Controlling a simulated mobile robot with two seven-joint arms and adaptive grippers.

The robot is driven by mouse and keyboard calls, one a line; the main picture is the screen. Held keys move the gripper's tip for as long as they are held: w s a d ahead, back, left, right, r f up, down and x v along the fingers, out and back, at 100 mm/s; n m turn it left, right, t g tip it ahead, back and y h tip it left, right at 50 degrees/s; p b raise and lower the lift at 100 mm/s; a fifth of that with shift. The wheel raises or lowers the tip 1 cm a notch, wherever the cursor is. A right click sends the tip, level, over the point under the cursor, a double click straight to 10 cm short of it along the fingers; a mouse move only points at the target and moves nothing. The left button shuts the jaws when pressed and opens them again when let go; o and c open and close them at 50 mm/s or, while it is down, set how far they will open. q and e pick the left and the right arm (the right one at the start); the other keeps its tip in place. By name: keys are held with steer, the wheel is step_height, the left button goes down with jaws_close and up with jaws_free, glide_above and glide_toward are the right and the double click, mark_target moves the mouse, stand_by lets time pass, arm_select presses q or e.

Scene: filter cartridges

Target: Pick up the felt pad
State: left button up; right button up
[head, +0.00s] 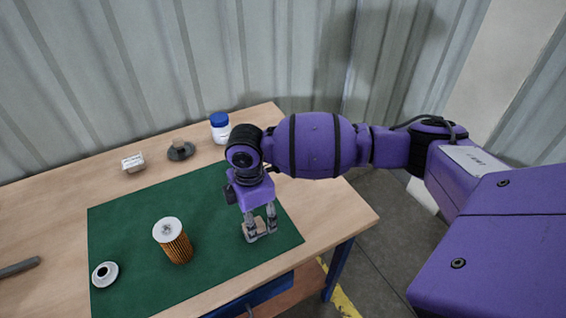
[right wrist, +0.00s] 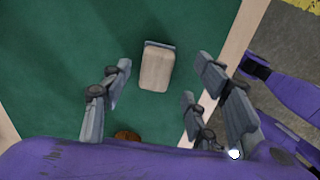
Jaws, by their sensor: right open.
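The felt pad appears to be a small tan block with a grey edge. In the right wrist view the pad (right wrist: 155,68) lies on the green mat (right wrist: 60,75), ahead of and between the spread fingers. My right gripper (right wrist: 155,92) is open, with nothing between its fingertips. In the head view the gripper (head: 260,236) points down over the right part of the mat (head: 130,215). The pad (head: 249,231) shows there only partly, behind the fingers. I cannot tell the exact height of the fingertips above it. My left gripper is not in view.
A dark handle (head: 20,267) lies far left.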

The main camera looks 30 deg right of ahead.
mark_target(256, 224)
steer(key=f, duration=0.4)
steer(key=shift+w, duration=0.35)
steer(key=c, duration=1.2)
steer(key=shift+r, duration=0.65)
step_height(256, 224, up, 2)
steer(key=shift+r, duration=0.25)
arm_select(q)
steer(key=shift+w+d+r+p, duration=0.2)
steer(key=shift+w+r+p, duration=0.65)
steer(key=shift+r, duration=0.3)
arm_select(e)
steer(key=s+a+r, duration=0.5)
steer(key=s+r, duration=0.4)
steer(key=s, duration=0.4)
steer(key=shift+a+r, duration=0.15)
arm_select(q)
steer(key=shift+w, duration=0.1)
